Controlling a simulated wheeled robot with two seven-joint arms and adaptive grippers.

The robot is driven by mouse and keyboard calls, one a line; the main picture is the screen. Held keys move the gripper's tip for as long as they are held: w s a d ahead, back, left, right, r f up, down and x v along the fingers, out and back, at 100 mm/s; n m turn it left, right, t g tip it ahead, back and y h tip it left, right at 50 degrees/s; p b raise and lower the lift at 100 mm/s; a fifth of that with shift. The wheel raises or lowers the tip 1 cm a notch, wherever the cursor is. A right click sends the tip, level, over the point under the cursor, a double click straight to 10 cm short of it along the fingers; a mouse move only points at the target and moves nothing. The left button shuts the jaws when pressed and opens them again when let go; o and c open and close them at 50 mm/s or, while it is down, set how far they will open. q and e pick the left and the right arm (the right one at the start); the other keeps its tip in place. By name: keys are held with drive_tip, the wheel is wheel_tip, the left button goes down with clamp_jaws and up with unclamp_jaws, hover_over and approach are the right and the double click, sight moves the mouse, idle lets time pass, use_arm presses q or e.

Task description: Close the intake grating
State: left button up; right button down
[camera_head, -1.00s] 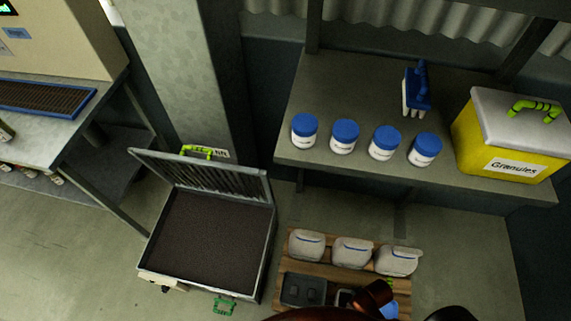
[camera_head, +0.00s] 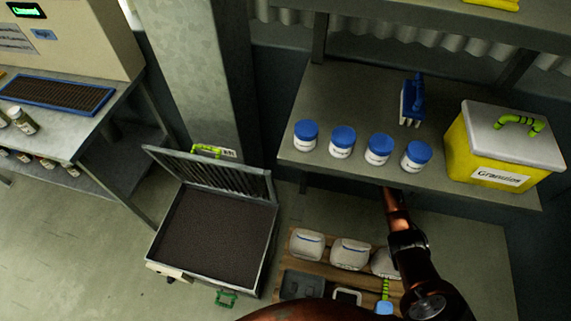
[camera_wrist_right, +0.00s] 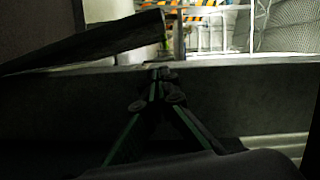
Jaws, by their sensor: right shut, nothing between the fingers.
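The intake grating (camera_head: 210,172) is a grey barred lid, hinged open and tilted up at the back of the floor intake box (camera_head: 155,267). A yellow-green handle (camera_head: 207,150) sits on its upper edge. The box is filled nearly to the rim with dark brown granular material (camera_head: 215,235). My right gripper (camera_wrist_right: 158,73) shows in the right wrist view, its dark green-edged fingers together and empty. It faces a dark horizontal surface, which I cannot identify for certain. My left gripper is not in view.
A shelf (camera_head: 375,95) at the right holds several blue-lidded jars, a blue-handled brush (camera_head: 412,100) and a yellow granules box (camera_head: 480,160). White bags lie on a wooden pallet (camera_head: 325,270) below. Floor at left is clear.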

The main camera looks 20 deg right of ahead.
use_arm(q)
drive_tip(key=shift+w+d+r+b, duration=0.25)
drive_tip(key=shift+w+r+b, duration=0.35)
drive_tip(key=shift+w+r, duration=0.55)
use_arm(e)
drive_tip(key=a+f, duration=0.1)
drive_tip(key=a, duration=1)
drive_tip(key=shift+w+f, duration=0.15)
drive_tip(key=shift+f, duration=0.05)
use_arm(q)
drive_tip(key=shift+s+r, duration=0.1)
